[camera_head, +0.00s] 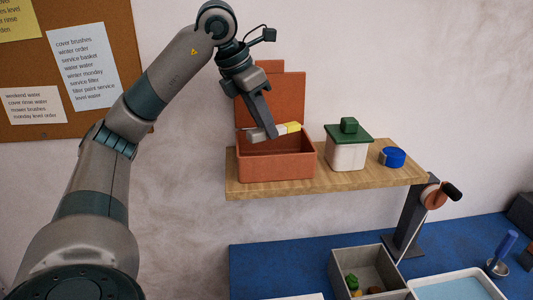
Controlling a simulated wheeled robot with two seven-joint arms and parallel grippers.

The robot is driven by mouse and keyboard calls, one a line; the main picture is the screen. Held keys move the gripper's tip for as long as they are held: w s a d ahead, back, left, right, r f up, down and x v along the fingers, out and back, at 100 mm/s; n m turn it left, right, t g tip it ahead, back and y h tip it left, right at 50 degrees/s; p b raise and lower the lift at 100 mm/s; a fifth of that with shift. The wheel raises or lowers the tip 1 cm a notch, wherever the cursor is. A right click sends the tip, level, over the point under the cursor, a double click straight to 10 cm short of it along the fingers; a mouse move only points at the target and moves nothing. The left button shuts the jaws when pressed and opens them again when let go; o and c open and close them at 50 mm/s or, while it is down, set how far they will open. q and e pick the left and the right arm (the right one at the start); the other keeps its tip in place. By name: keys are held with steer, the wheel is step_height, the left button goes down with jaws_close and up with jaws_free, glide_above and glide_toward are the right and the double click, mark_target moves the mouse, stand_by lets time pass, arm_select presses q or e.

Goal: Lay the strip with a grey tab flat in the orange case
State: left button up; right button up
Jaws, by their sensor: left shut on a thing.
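The orange case (282,170) stands on the wooden shelf with its lid (278,95) raised behind it. My left gripper (272,132) is over the case opening, pointing down, shut on the strip (292,128). The strip looks grey at its left part and pale to yellow at its right end. It lies crosswise near rim height, its right end slightly higher. The gripper hides part of its middle. I cannot tell whether it touches the case. My right gripper is not in view.
On the shelf (390,178), a white tin with a green lid (347,155) and a blue round thing (393,157) stand right of the case. Below, a grey bin (345,262) and a white tray (420,287) stand on the blue surface.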

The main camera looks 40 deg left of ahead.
mark_target(260, 129)
arm_select(q)
steer(key=shift+f, duration=1.7)
steer(key=shift+f, duration=0.1)
steer(key=shift+f+p, duration=0.5)
steer(key=shift+f, duration=1.5)
steer(key=shift+f, duration=0.1)
steer(key=o, duration=1)
steer(key=shift+r, duration=0.2)
steer(key=b+v, duration=0.1)
steer(key=v, duration=1.1)
steer(key=shift+f, duration=0.1)
